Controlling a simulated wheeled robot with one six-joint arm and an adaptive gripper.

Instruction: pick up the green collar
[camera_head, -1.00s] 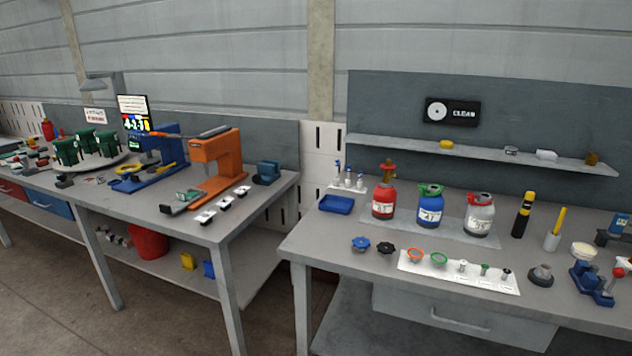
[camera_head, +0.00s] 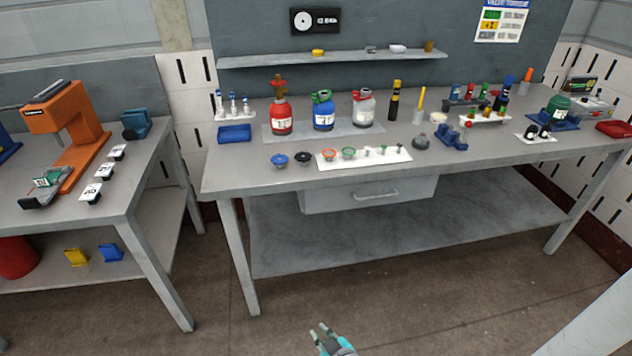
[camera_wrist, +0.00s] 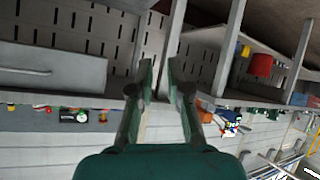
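The green collar (camera_head: 348,153) is a small green ring on the white strip (camera_head: 392,158) at the front of the right-hand bench. It sits just right of an orange ring (camera_head: 329,154). My gripper (camera_head: 322,333) is low at the bottom of the head view, in front of the bench and well apart from the collar. In the wrist view, the two fingers of my gripper (camera_wrist: 162,75) stand apart with nothing between them. I cannot make out the collar in the wrist view.
Blue (camera_head: 279,160) and black (camera_head: 303,158) knobs lie left of the strip. Red (camera_head: 281,118), blue (camera_head: 323,117) and grey (camera_head: 364,109) canisters stand behind it. A drawer (camera_head: 370,193) is below the bench top. The floor (camera_head: 420,300) in front is clear.

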